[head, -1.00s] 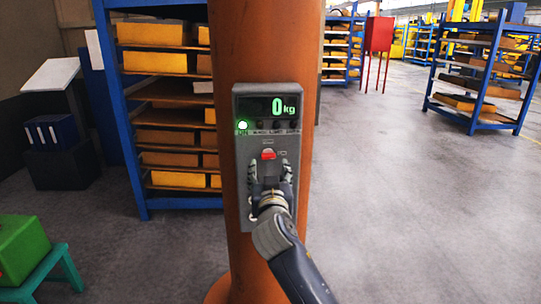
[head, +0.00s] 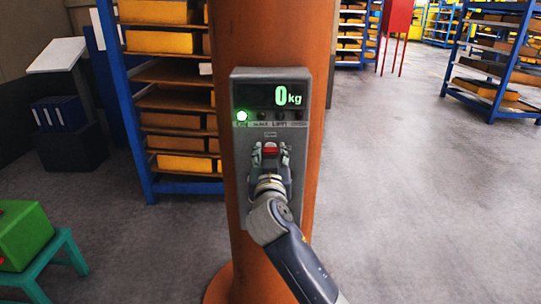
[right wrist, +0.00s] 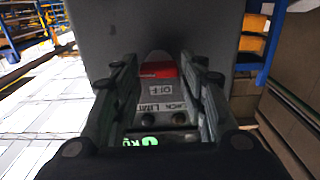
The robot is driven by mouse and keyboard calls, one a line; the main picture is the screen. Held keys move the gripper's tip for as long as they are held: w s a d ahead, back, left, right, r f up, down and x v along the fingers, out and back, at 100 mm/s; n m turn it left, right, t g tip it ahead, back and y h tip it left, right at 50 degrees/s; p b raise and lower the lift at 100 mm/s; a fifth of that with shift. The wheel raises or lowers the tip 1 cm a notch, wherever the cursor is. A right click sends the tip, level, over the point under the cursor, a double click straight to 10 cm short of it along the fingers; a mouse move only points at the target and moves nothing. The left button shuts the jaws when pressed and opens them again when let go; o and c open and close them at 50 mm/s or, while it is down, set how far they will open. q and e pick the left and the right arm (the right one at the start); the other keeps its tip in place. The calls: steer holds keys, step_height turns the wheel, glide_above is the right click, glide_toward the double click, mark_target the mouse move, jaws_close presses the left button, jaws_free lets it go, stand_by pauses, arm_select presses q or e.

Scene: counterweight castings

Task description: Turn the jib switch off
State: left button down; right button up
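The jib switch (head: 270,151) is a red-topped handle on the grey control panel (head: 244,180), which is fixed to an orange column. The panel's green display reads 0 kg and a green lamp is lit at its left. My right gripper (head: 270,157) is at the switch, one finger on each side. In the right wrist view the red switch (right wrist: 158,70) lies between the fingers, which stand apart with gaps beside it. A small OFF label shows close to it there. Contact with the switch cannot be made out. My left gripper is not in view.
The orange column (head: 277,30) stands in front of me. A blue rack (head: 125,100) with yellow bins is behind it at the left. A green box (head: 25,235) rests on a teal stool (head: 65,245) at lower left. The floor at the right is clear.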

steer(key=c, duration=0.4)
steer(key=shift+o, duration=0.2)
steer(key=shift+d, duration=0.1)
steer(key=n+p, duration=0.1)
steer(key=n, duration=0.2)
steer(key=n+p, duration=0.2)
steer(key=n, duration=0.3)
steer(key=shift+r, duration=0.1)
steer(key=n+p, duration=0.2)
steer(key=n, duration=0.3)
steer(key=shift+p, duration=0.35)
arm_select(q)
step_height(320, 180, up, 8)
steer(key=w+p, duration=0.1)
steer(key=p, duration=0.1)
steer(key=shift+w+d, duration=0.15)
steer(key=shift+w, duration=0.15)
arm_select(e)
steer(key=shift+w+n, duration=0.1)
steer(key=shift+n, duration=2.3)
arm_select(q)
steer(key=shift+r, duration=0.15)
arm_select(e)
steer(key=o, duration=1.1)
steer(key=shift+c, duration=0.2)
steer(key=shift+w+f, duration=0.1)
steer(key=shift+f, duration=0.1)
